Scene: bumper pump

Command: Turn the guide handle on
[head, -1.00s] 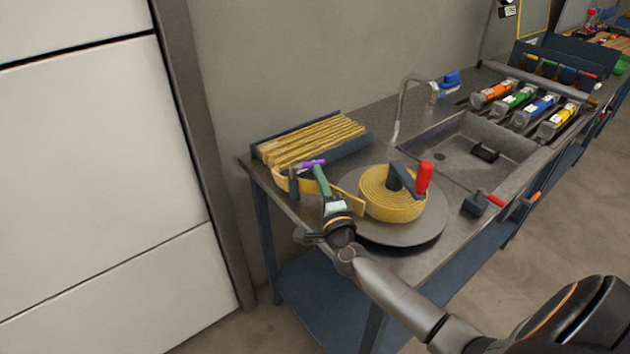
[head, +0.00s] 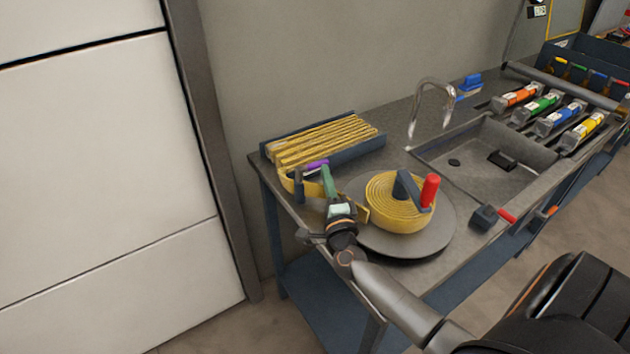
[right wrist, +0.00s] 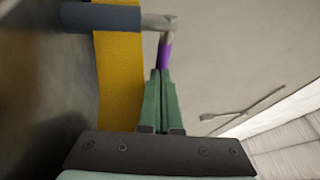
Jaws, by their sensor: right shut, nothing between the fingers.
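The guide handle, a short lever with a purple grip (head: 316,164), is at the left end of the bench in the head view. In the right wrist view its purple grip (right wrist: 165,55) hangs from a grey joint on a blue-grey post (right wrist: 100,17). My right gripper (head: 325,171) has green fingers and is shut, with nothing between them. Its fingertips (right wrist: 160,74) are right at the purple grip and seem to overlap its end; whether they touch cannot be told. A yellow strap (right wrist: 120,70) runs behind the post. My left gripper is not in view.
A coiled yellow strap (head: 388,210) with a red-handled crank (head: 429,190) sits on a round grey plate (head: 440,232) beside my right gripper. A rack of yellow strips (head: 325,143) stands behind. A sink (head: 470,165) and several coloured cartridges lie farther right.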

